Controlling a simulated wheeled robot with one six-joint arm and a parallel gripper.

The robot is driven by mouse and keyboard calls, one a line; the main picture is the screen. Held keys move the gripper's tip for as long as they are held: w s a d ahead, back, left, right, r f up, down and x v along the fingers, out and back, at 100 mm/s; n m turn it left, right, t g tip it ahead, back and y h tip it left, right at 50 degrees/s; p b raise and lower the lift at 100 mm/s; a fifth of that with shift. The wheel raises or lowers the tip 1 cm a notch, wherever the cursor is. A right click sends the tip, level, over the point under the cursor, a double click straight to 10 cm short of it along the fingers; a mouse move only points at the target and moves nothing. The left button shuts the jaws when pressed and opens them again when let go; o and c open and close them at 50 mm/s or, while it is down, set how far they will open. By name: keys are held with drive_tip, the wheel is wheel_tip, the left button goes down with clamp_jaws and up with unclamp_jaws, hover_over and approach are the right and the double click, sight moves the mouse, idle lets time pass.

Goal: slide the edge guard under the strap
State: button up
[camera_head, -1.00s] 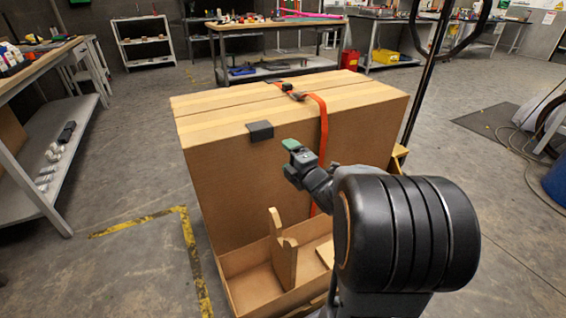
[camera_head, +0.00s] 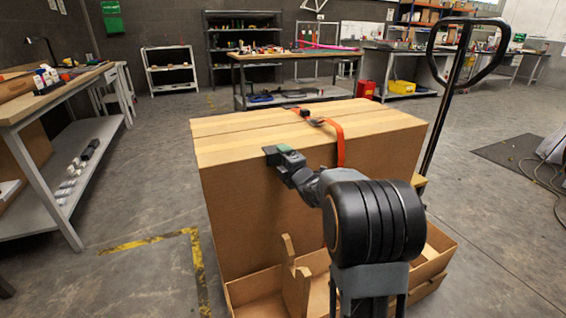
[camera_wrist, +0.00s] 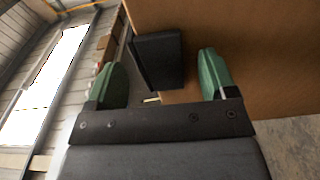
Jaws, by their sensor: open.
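The edge guard (camera_head: 270,154) is a small dark angled piece on the front top edge of a large cardboard box (camera_head: 260,210), left of the strap. The orange strap (camera_head: 340,148) runs over the box top and down its front, with a dark buckle on top. My gripper (camera_head: 287,152) is at the guard and partly hides it in the head view. In the wrist view, my gripper (camera_wrist: 161,82) is open, with a green fingertip on either side of the guard (camera_wrist: 160,60). A gap shows on both sides, so it is not gripped.
A pallet truck handle (camera_head: 470,50) rises behind the box at right. An open cardboard tray (camera_head: 255,288) with upright pieces lies at the box's foot. A workbench (camera_head: 60,95) stands at left. Floor between bench and box is clear.

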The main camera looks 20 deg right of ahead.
sight(307, 151)
drive_tip(key=shift+w, duration=0.15)
drive_tip(key=shift+c, duration=0.4)
drive_tip(key=c, duration=0.9)
drive_tip(key=shift+o, duration=1.3)
drive_tip(key=shift+c, duration=0.6)
drive_tip(key=shift+d+p, duration=0.9)
drive_tip(key=shift+d, duration=4.05)
